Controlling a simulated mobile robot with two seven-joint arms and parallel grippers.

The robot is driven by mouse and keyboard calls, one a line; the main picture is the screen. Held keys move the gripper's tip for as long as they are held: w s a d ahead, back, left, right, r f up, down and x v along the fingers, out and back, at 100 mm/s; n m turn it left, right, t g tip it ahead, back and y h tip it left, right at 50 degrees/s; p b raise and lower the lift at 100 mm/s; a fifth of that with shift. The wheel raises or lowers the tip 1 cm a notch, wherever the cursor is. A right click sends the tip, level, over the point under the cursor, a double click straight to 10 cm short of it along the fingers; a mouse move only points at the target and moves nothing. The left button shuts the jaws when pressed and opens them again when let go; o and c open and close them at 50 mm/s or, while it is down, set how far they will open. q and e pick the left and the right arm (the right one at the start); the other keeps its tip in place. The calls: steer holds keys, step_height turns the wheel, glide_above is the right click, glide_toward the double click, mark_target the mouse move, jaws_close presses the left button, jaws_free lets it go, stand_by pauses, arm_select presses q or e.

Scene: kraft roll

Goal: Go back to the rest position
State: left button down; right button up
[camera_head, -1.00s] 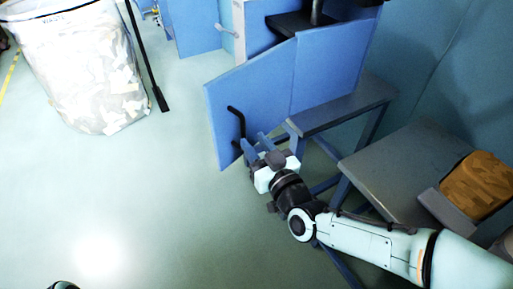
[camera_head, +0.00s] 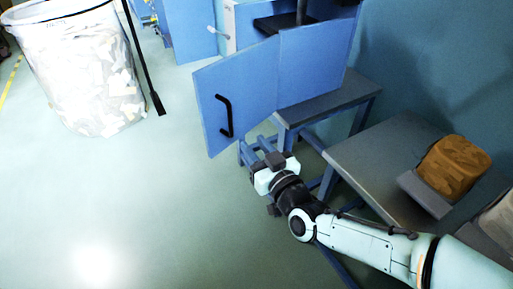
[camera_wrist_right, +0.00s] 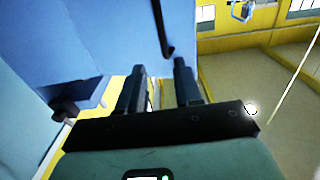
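My right gripper (camera_head: 257,148) is in front of the small grey table, just below the lower edge of a blue door panel (camera_head: 255,82). In the right wrist view the two dark fingers (camera_wrist_right: 160,82) stand apart with nothing between them. The blue panel (camera_wrist_right: 105,35) and its black handle (camera_wrist_right: 160,30) show beyond the fingertips in that view. In the head view the handle (camera_head: 224,116) is clear of the fingers. My left gripper is not in view.
A grey table (camera_head: 350,165) at the right bears a brown block (camera_head: 455,167) on a grey holder (camera_head: 424,194). A smaller table (camera_head: 325,106) stands behind my gripper. A clear bin (camera_head: 85,75) with pale scraps stands at upper left. The floor at left is free.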

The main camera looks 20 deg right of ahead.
stand_by(0.3)
